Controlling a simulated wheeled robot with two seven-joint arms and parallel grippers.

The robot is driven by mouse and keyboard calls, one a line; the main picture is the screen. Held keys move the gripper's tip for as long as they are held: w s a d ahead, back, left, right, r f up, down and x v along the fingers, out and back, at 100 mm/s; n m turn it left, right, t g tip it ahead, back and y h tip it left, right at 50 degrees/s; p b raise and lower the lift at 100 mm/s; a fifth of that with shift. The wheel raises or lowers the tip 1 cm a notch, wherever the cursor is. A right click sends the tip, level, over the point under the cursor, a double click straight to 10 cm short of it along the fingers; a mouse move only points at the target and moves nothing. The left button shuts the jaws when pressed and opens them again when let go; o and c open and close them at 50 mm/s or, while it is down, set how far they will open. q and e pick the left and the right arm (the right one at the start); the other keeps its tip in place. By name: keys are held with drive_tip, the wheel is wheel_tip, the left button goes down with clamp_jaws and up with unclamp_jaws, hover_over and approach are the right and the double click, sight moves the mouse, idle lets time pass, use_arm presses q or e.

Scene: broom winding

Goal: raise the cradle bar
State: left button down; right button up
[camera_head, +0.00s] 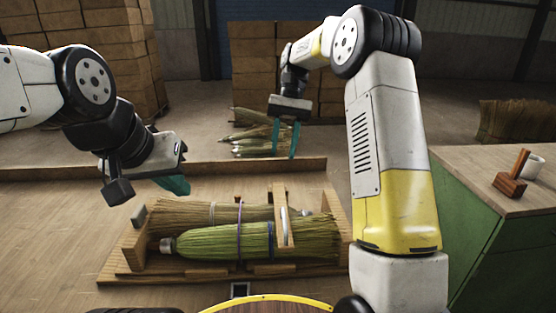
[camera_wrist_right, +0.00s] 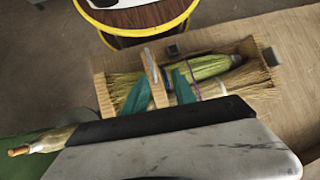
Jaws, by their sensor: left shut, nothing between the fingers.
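The wooden cradle (camera_head: 130,246) stands on the bench and holds a green broom bundle (camera_head: 205,243) in front and a tan bundle (camera_head: 185,215) behind. The cradle bar (camera_head: 280,205), a narrow wooden bar with a metal handle, crosses the bundles near the cradle's right end. It also shows in the right wrist view (camera_wrist_right: 154,76). My right gripper (camera_head: 285,138) is open and empty, raised beyond the cradle. In the right wrist view its teal fingers (camera_wrist_right: 160,92) appear either side of the bar, apart from it. My left gripper (camera_head: 177,186) is shut and empty above the cradle's left end.
Several brooms (camera_head: 250,143) lie behind the bench, near stacked boxes (camera_head: 105,50). A round yellow-rimmed surface (camera_head: 268,303) is at the front. The bench left of the cradle is clear.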

drive_tip(key=s+a+r, duration=0.2)
drive_tip(key=s+r, duration=0.1)
drive_tip(key=s, duration=1.3)
drive_tip(key=shift+d, duration=0.1)
